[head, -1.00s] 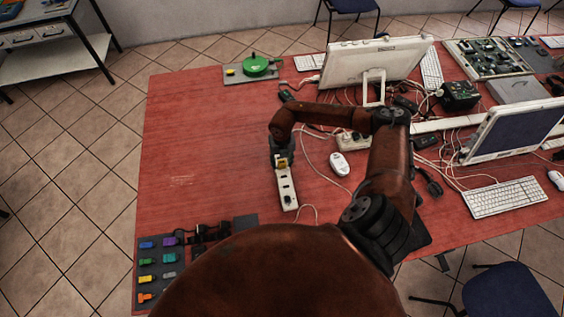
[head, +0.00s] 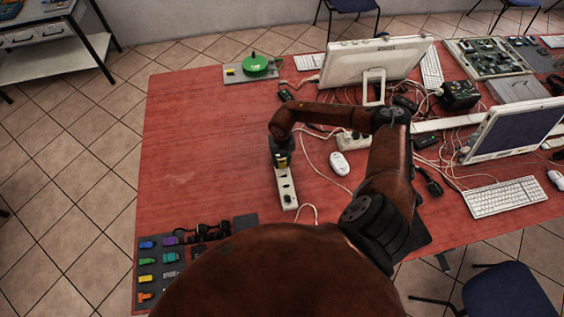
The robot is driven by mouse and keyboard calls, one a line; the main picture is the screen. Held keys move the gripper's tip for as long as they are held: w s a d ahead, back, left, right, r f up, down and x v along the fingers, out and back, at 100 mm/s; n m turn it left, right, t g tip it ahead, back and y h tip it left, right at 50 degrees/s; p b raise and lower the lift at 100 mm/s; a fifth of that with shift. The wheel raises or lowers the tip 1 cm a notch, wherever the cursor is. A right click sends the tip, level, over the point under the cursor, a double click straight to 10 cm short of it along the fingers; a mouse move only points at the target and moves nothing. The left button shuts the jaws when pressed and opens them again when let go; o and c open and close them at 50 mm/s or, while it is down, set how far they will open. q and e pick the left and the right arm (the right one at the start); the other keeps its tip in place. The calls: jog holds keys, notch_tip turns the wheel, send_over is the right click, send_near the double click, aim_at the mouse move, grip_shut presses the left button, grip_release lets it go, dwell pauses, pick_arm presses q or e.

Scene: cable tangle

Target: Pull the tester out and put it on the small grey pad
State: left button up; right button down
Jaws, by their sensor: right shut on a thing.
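A white power strip (head: 288,194) lies on the red table near the middle. My right gripper (head: 282,164) points down at the strip's far end and is shut on a small yellow and black piece, which looks like the tester (head: 282,161). The jaws hide much of it, and I cannot tell whether it is still in the socket or just above it. A small dark grey pad (head: 245,222) lies at the near side of the table, left of the strip's near end. My left gripper is not in view.
A tray of coloured plugs (head: 160,262) lies at the near left, with black adapters (head: 203,232) beside it. A white mouse (head: 339,163) and cables lie right of the strip. A green reel (head: 256,66) stands at the back. The table's left part is clear.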

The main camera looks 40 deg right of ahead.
aim_at(282, 161)
jog(key=shift+r, duration=0.25)
jog(key=shift+r+p, duration=1.1)
jog(key=shift+r, duration=0.25)
jog(key=c, duration=2.1)
grip_release()
grip_shut()
